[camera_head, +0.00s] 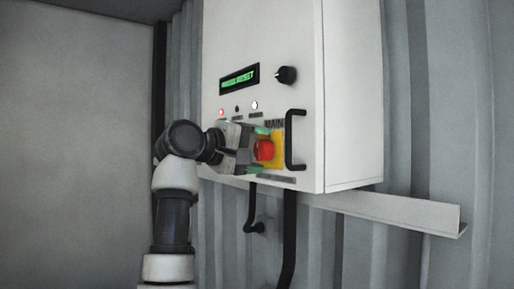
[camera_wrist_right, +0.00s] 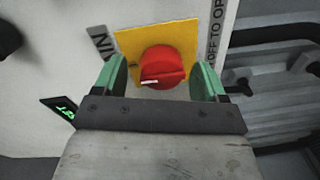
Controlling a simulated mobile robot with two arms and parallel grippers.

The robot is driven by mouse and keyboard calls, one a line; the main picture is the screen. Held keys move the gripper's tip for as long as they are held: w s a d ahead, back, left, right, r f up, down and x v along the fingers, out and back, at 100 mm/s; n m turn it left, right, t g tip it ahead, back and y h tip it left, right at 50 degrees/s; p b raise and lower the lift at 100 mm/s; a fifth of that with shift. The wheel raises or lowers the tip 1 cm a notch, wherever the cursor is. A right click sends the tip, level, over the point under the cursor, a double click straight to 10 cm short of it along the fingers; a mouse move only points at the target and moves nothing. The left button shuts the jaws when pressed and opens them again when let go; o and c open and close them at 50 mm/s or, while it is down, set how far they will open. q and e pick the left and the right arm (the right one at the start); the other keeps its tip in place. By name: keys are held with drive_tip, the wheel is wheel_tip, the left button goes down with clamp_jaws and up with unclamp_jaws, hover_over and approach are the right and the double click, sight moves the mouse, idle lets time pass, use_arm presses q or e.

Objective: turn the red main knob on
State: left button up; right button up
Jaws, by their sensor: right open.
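The red main knob (camera_head: 264,150) sits on a yellow plate (camera_head: 277,158) below the word MAIN, low on the front of the white cabinet. In the right wrist view the red knob (camera_wrist_right: 162,68) lies between the two green fingertips, with gaps showing on both sides and a white mark on its lower left. My right gripper (camera_head: 258,150) is open in front of the knob; it also shows in the right wrist view (camera_wrist_right: 160,82). Whether the fingertips reach alongside the knob in depth is hard to tell. My left gripper is not in view.
The white cabinet (camera_head: 353,95) has a black handle (camera_head: 290,139) just right of the knob. Above are a green-lit display (camera_head: 239,79), a black dial (camera_head: 286,75) and small lights. Black cables (camera_head: 289,235) hang below, beside a metal rail (camera_head: 390,207).

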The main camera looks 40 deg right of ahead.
drive_tip(key=shift+a, duration=0.45)
drive_tip(key=w+a+b, duration=0.1)
drive_tip(key=a+b, duration=0.1)
drive_tip(key=a, duration=0.7)
drive_tip(key=shift+a+r, duration=0.35)
drive_tip(key=shift+a, duration=0.05)
drive_tip(key=shift+w, duration=0.1)
